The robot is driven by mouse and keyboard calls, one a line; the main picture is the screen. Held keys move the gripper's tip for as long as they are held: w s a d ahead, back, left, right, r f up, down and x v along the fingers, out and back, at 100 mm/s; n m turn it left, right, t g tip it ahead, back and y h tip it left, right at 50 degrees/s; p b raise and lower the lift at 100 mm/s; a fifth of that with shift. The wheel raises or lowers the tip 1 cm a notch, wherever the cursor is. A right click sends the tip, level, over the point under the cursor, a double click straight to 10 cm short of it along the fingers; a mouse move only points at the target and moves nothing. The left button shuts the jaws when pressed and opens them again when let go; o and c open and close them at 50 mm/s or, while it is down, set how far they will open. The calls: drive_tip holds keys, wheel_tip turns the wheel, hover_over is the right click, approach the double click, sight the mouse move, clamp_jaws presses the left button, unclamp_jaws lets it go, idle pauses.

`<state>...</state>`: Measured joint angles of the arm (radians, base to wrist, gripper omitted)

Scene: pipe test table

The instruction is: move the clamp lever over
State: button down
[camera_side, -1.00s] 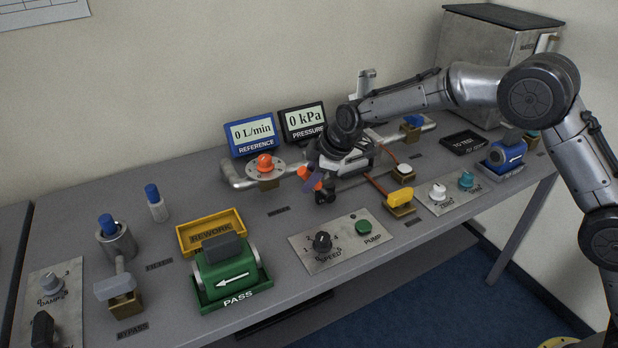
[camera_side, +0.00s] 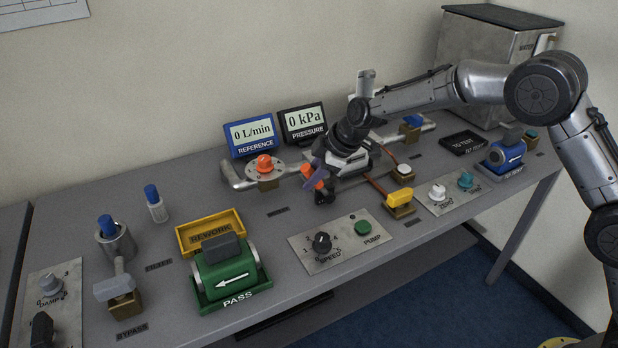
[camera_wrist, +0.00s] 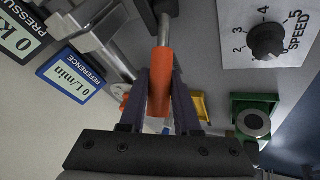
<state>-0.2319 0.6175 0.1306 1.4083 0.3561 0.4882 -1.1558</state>
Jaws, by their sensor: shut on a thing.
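The clamp lever has an orange grip (camera_wrist: 160,82) on a metal rod, seen in the wrist view between my fingers. In the side view the orange grip (camera_side: 314,178) shows at the front of the clamp, in the middle of the bench. My gripper (camera_wrist: 161,85) is shut on the orange grip, with one dark finger on each side. In the side view my gripper (camera_side: 318,172) hides much of the clamp and of the pipe behind it.
A REFERENCE display (camera_side: 252,134) and a PRESSURE display (camera_side: 304,122) stand behind the pipe. An orange valve knob (camera_side: 265,163) is just left of my gripper. The SPEED panel (camera_side: 330,242) lies in front. A green meter (camera_side: 226,270) sits in the PASS tray.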

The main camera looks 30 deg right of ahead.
sight(327, 190)
drive_tip(key=shift+d+r+m+y, duration=0.15)
drive_tip(key=shift+d+r+y, duration=0.05)
drive_tip(key=shift+d+y, duration=0.35)
drive_tip(key=shift+d+r+m+y, duration=0.2)
drive_tip(key=shift+d+y, duration=0.25)
drive_tip(key=shift+y, duration=0.2)
drive_tip(key=shift+d+r+m+t+y, duration=0.2)
drive_tip(key=shift+d+m+t+y, duration=0.15)
drive_tip(key=shift+d+y, duration=0.85)
drive_tip(key=shift+d+f+m+t+y, duration=0.15)
drive_tip(key=shift+d+m+y, duration=0.2)
drive_tip(key=shift+d+y, duration=0.65)
drive_tip(key=shift+d+f+m+t+y, duration=0.1)
drive_tip(key=shift+d+m+y, duration=0.25)
drive_tip(key=shift+d+y, duration=0.6)
drive_tip(key=shift+a+y, duration=0.15)
drive_tip(key=shift+y, duration=0.1)
drive_tip(key=c, duration=0.6)
unclamp_jaws()
